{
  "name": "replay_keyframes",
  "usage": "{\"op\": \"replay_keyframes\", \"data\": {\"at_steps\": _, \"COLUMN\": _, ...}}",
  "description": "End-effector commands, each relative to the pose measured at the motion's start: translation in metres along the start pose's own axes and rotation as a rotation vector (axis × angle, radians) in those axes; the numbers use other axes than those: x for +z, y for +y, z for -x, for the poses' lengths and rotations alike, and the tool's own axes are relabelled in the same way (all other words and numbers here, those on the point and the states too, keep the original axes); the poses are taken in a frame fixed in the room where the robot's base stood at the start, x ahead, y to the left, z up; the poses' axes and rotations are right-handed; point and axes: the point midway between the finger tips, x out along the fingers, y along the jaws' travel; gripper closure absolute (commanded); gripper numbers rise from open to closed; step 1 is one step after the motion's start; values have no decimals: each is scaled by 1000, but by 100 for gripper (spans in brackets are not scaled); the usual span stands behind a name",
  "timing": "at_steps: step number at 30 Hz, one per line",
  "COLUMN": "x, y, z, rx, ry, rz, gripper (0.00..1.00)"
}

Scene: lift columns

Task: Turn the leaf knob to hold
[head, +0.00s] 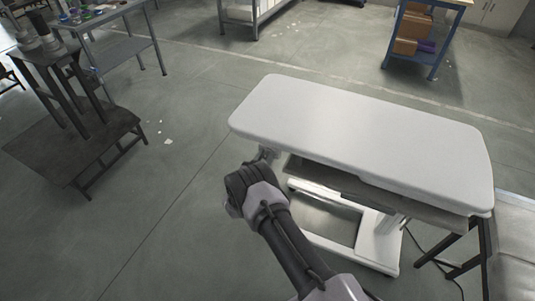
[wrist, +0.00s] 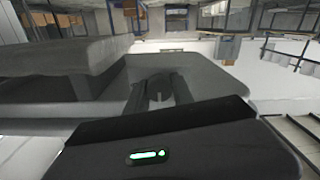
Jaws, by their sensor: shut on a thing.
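A white padded table top (head: 360,135) on a white lift column stands right of centre in the head view. My gripper (head: 268,155) is at its near left end, just below the top's edge. In the wrist view my gripper (wrist: 158,90) has its two dark fingers closed around a small dark grey piece, which looks like the leaf knob (wrist: 157,96). The knob sits against a grey panel (wrist: 205,75). Its pointer and any hold marking cannot be made out. In the head view my gripper hides the knob.
A dark shelf (head: 340,180) and the white column base (head: 375,240) lie under the top. A dark stand (head: 75,140) is at the left, and a workbench (head: 115,45) is behind it. A blue shelf unit (head: 420,40) stands at the back.

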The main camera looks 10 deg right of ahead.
Motion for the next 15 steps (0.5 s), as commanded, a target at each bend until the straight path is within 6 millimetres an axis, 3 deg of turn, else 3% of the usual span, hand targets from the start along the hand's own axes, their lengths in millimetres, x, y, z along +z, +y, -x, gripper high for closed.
{"op": "replay_keyframes", "data": {"at_steps": 8, "x": 2, "y": 0, "z": 0, "rx": 1, "ry": -1, "rz": -115, "gripper": 100}}
{"op": "replay_keyframes", "data": {"at_steps": 15, "x": 2, "y": 1, "z": 0, "rx": 1, "ry": -2, "rz": -322, "gripper": 100}}
